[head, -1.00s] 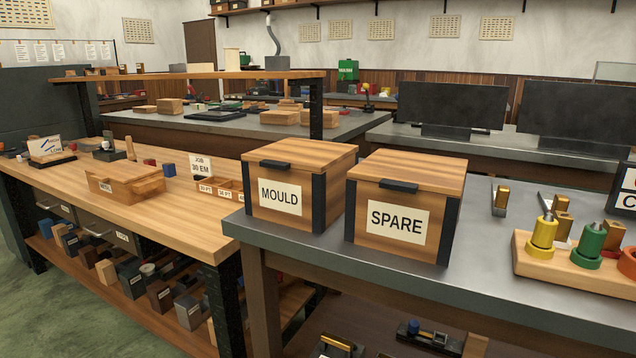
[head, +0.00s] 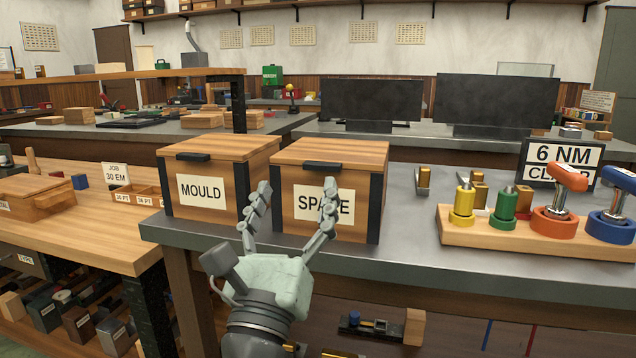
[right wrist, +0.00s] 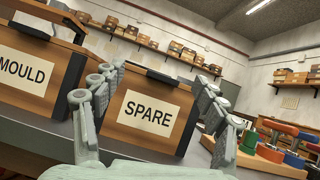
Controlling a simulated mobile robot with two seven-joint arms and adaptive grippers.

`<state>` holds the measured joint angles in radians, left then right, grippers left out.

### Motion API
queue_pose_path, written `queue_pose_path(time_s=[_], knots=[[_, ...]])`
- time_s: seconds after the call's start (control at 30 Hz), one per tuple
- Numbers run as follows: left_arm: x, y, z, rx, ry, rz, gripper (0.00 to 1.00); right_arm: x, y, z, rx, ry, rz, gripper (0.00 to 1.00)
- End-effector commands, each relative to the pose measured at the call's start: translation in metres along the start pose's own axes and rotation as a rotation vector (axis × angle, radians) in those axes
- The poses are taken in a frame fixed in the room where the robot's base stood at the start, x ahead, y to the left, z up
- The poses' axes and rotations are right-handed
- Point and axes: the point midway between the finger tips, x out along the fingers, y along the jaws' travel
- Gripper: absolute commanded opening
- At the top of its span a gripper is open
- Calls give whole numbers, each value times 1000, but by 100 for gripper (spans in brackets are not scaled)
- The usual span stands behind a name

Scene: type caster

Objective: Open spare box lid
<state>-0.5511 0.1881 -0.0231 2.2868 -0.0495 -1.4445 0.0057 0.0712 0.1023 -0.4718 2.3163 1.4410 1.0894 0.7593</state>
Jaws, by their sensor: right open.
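The spare box (head: 358,220) is a wooden box with dark corner posts, a white SPARE label and a closed wooden lid (head: 345,152) with a dark front handle (head: 322,165). It stands on the grey bench, right of the mould box (head: 190,212). My right gripper (head: 297,192) is open and empty in front of the spare box, its fingers pointing up and partly covering the label in the head view. In the right wrist view the spare box (right wrist: 140,133) shows between the open fingers, with its handle (right wrist: 161,77) above the label. My left gripper is not in view.
A wooden stand (head: 530,240) with yellow, green, orange and blue pieces sits to the right on the bench. A sign reading 6 NM (head: 560,155) stands behind it. The bench's front edge (head: 400,275) lies beside my right gripper.

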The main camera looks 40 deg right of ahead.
Motion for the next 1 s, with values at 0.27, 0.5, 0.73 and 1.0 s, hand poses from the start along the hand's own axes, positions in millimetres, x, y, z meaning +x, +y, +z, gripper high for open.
queue_pose_path(time_s=[0.27,0.5,0.73,1.0], knots=[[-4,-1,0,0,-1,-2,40,7,-12,-19,159,147,-44,72],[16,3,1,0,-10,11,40,45,-14,-23,154,142,-45,72],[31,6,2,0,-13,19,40,71,-14,-29,153,143,-43,72],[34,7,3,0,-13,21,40,75,-14,-30,153,145,-42,72]])
